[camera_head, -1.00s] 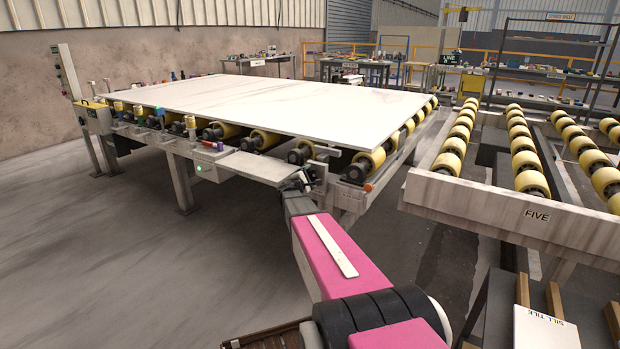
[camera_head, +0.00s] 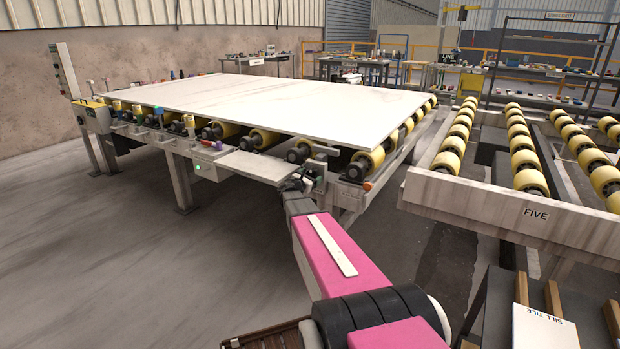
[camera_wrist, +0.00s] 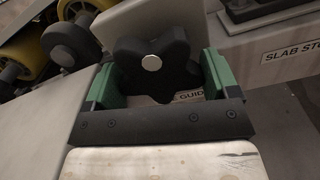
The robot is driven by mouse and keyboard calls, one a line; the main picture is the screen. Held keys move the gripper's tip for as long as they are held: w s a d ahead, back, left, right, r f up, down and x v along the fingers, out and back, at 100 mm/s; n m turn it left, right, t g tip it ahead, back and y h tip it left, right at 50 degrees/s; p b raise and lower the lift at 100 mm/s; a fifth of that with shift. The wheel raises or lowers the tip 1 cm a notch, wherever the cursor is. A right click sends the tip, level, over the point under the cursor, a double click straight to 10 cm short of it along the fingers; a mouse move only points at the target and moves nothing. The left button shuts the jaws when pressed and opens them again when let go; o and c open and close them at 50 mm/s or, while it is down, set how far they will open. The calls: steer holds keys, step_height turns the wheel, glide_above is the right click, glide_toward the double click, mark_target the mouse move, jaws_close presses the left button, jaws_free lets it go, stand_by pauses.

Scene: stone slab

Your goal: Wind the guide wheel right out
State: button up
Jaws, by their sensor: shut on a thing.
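The guide wheel (camera_wrist: 152,45) is a black lobed knob with a silver centre cap, seen in the wrist view. My gripper (camera_wrist: 155,80) has green-padded fingers, one on each side of the wheel, and is shut on it. A label partly reading "GUID" shows behind the wheel, mostly hidden. In the head view my gripper (camera_head: 297,185) is at the near right corner of the roller table, small and dark, and the wheel cannot be made out there. A large white stone slab (camera_head: 290,105) lies on the table's yellow rollers.
A plate marked "SLAB ST…" (camera_wrist: 290,52) is right of the wheel. A second roller conveyor labelled FIVE (camera_head: 500,205) is to the right, with a gap between. The floor at left is clear.

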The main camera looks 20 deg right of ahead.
steer(key=shift+s+n, duration=0.1)
steer(key=shift+n, duration=1)
steer(key=o, duration=0.8)
steer(key=v, duration=1)
steer(key=shift+s+a, duration=0.3)
